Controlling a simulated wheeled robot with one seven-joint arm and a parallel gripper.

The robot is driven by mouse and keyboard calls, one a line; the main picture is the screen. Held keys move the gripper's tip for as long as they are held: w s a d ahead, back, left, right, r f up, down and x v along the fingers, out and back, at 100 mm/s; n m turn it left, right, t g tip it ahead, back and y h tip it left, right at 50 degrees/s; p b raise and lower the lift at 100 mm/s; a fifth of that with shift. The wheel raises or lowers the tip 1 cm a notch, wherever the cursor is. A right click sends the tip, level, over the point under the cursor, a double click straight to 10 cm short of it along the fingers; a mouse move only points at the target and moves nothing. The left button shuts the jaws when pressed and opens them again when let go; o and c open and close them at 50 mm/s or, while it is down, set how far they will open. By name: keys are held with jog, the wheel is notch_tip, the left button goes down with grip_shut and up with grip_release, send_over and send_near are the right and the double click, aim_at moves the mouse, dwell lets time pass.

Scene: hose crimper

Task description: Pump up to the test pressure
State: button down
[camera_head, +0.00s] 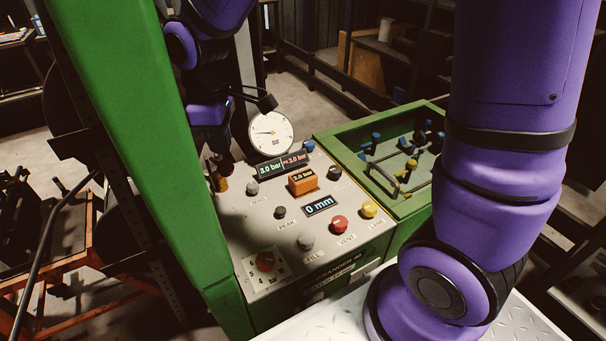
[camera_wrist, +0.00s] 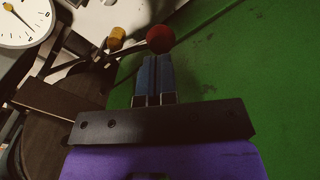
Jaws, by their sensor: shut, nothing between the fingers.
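My gripper (camera_wrist: 155,65) is shut and empty, pointing at a red ball knob (camera_wrist: 160,39) just beyond its fingertips. I cannot tell whether they touch. A thin dark rod runs toward the red ball, and a yellow knob (camera_wrist: 116,33) stands to its left. In the head view my gripper is partly hidden beside the green column, at the panel's back left. The round pressure gauge (camera_head: 271,133) stands at the panel's back; it also shows in the wrist view (camera_wrist: 25,22). An orange box (camera_head: 303,181) seems to read 2.0 bar.
The green column (camera_head: 135,130) stands close to my gripper. A green tray (camera_head: 425,197) with fittings lies right.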

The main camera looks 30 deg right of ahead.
dwell(0.8)
notch_tip(320, 180, down, 11)
jog(key=s, duration=0.2)
jog(key=r, duration=0.3)
jog(key=w+r, duration=0.1)
jog(key=r, duration=0.3)
jog(key=w+r, duration=0.1)
jog(key=r, duration=0.3)
dwell(0.6)
dwell(0.8)
dwell(2.3)
jog(key=shift+r, duration=0.1)
dwell(0.9)
